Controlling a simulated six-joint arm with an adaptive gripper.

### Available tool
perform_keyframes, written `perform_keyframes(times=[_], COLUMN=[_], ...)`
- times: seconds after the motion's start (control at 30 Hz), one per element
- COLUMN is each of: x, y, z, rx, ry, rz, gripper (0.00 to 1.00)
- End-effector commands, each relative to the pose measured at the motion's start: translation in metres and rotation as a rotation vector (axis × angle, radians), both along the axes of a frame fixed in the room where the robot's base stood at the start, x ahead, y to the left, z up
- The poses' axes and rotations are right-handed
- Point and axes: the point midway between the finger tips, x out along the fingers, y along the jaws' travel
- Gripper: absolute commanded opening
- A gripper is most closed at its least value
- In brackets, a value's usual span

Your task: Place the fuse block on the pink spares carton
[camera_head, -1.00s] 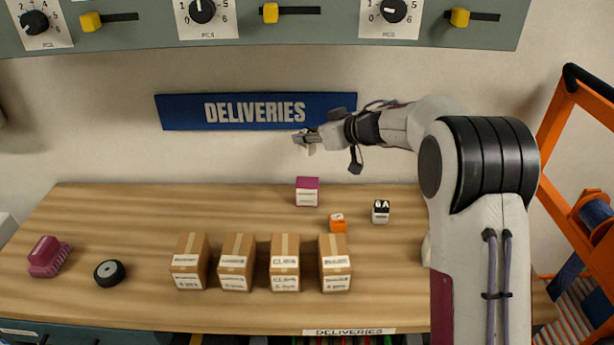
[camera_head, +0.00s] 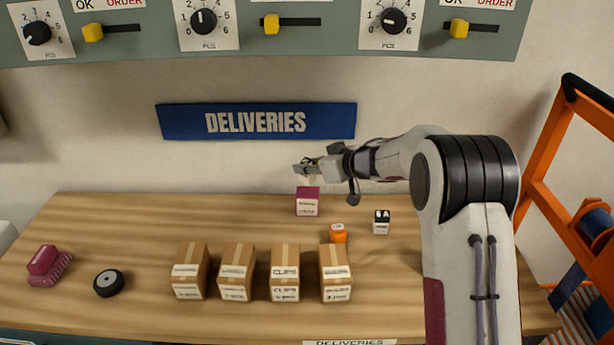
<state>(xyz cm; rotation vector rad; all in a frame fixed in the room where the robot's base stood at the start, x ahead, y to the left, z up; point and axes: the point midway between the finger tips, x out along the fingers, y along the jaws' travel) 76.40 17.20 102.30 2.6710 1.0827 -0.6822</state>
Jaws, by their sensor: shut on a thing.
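The pink spares carton (camera_head: 307,207) stands upright near the back of the wooden bench, below the blue sign, with a white label on its front. My gripper (camera_head: 305,168) is just above the carton, pointing left. It is shut on a small pale thing, which I take to be the fuse block (camera_head: 313,179). The block hangs under the fingers, close over the carton's top; I cannot tell whether the two touch. The block is mostly hidden by the gripper and too small to read.
An orange block (camera_head: 338,234) and a black-and-white block marked "6 A" (camera_head: 381,222) stand right of the carton. Several brown cartons (camera_head: 235,273) line the front. A black wheel (camera_head: 109,283) and a pink item (camera_head: 45,265) lie left. The back-left bench is clear.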

Motion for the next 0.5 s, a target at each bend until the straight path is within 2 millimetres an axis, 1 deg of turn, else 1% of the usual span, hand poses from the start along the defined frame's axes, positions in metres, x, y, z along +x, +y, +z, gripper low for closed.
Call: perform_keyframes(times=[0.2,0.3,0.5], x=[0.000,0.000,0.000], y=[0.000,0.000,0.000], z=[-0.023,-0.031,-0.034], rx=[0.001,0.001,0.001], ry=[0.004,0.002,0.001], rz=[-0.001,0.000,0.000], gripper=[0.00,0.00,0.00])
